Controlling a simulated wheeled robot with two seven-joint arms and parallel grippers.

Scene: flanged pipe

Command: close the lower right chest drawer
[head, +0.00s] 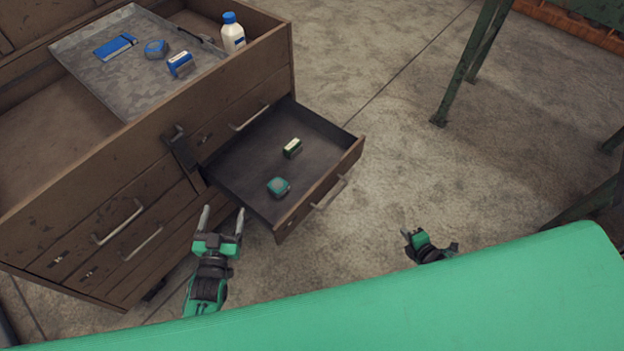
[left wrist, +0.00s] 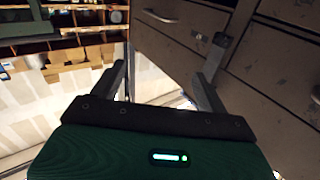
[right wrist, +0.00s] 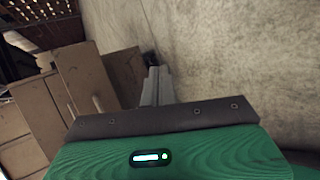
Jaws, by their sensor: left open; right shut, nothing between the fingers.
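The brown wooden chest (head: 110,205) stands at the left of the head view. Its lower right drawer (head: 318,142) is pulled out, with a metal handle (head: 330,191) on its front. A teal tape measure (head: 279,187) and a small green-and-white box (head: 292,148) lie in it. My left gripper (head: 223,218) is open and empty, left of the drawer's front corner; in the left wrist view its fingers (left wrist: 168,75) are spread before drawer fronts. My right gripper (head: 405,231) is shut and empty, right of the drawer and apart from it; its closed fingers also show in the right wrist view (right wrist: 156,85).
A green metal frame (head: 470,65) stands at the upper right. The concrete floor (head: 400,130) right of the drawer is clear.

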